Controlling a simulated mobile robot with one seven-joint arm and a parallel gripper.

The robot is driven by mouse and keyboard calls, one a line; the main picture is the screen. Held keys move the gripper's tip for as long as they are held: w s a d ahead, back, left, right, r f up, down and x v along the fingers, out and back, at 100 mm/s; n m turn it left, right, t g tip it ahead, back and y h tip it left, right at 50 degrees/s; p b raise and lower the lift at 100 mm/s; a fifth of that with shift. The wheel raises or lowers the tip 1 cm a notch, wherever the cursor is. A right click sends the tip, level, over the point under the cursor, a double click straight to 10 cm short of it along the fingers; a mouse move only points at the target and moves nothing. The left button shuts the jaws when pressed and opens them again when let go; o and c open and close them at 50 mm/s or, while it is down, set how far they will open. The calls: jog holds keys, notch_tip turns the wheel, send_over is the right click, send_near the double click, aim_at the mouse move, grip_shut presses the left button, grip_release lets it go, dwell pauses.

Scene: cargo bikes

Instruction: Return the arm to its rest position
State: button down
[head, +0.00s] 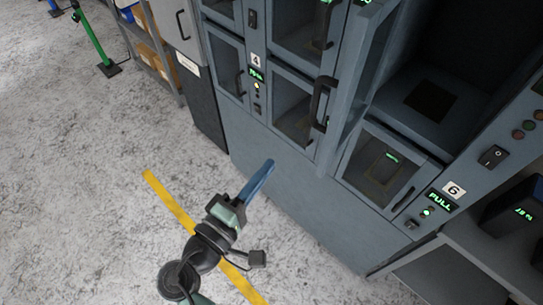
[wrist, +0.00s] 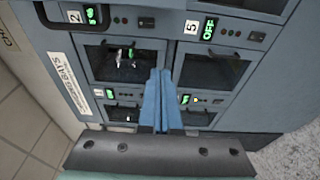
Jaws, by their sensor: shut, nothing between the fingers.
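My gripper (head: 268,166) is at the lower middle of the head view, with its blue fingers together and nothing between them. It points up and right toward the front of a blue-grey cabinet (head: 268,180) with several bays, apart from any handle as far as I can tell. In the wrist view my gripper (wrist: 162,75) shows its blue fingers shut in the middle, with the cabinet's bay doors (wrist: 120,62) beyond them. The fingers cover part of the cabinet front there.
An open door (head: 350,80) stands out from the cabinet beside an empty upper bay (head: 430,95). The bay marked 6 (head: 385,170) is shut, its display reading FULL. A shelf (head: 455,265) juts out at lower right.

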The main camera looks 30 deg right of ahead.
jog(key=s+a, duration=0.2)
jog(key=shift+s+a, duration=0.25)
jog(key=shift+s, duration=0.15)
jog(key=shift+w+r, duration=0.1)
jog(key=w+a+r+m+t+y, duration=0.1)
jog(key=w+r+m+t+y, duration=0.25)
jog(key=w+r, duration=0.55)
jog(key=w+a+r+m+t+y, duration=0.1)
jog(key=w+a+r+t+y, duration=0.15)
jog(key=r, duration=0.65)
jog(key=w+a+r+m+t+y, duration=0.1)
jog(key=r+t+y, duration=0.15)
jog(key=r, duration=0.65)
jog(key=s+a+r+t+y, duration=0.2)
jog(key=s+r+t, duration=0.3)
jog(key=r, duration=0.6)
jog(key=s+a+r+t+y, duration=0.3)
jog(key=s+r, duration=0.4)
jog(key=r, duration=0.4)
jog(key=shift+r+m+t+y, duration=0.35)
jog(key=shift+r+t+y, duration=0.05)
jog(key=shift+t+y, duration=0.5)
